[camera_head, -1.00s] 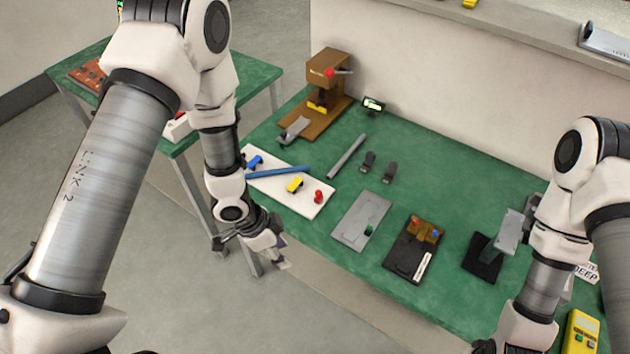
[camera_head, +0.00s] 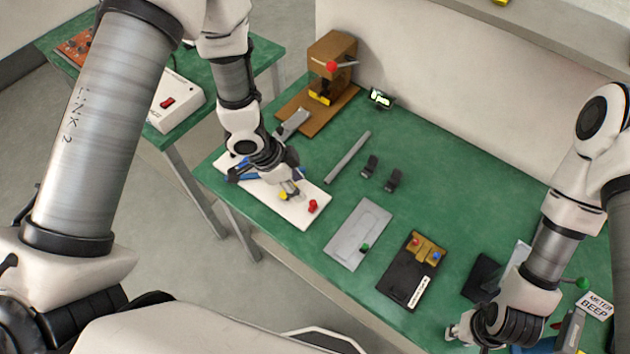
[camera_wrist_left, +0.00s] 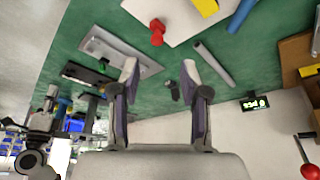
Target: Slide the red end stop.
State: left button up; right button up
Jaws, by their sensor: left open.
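The red end stop (camera_head: 313,206) sits at the right end of a white board (camera_head: 317,190) on the green table. In the left wrist view the red end stop (camera_wrist_left: 157,32) shows beyond the fingers. My left gripper (camera_head: 291,193) is above the board, beside the yellow piece (camera_head: 283,196) and left of the red end stop. It is open and empty in the left wrist view (camera_wrist_left: 160,72). The blue bar (camera_wrist_left: 242,14) is partly hidden by my left gripper in the head view. My right gripper (camera_head: 456,332) is low at the front right; its jaws are unclear.
A grey bar (camera_head: 347,157), two small dark blocks (camera_head: 381,172) and a grey plate (camera_head: 357,234) lie right of the board. A brown press (camera_head: 328,72) with a red knob stands behind. A black fixture (camera_head: 405,284) is further right. Green table shows bare between them.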

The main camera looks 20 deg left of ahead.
aim_at(312, 203)
pick_arm(q)
jog(key=p+x, duration=0.1)
jog(key=x, duration=0.6)
jog(key=shift+s+d+f, duration=0.1)
jog(key=shift+s+d, duration=0.05)
jog(key=shift+s, duration=0.05)
jog(key=shift+w+f, duration=0.1)
jog(key=shift+f, duration=0.1)
grip_shut()
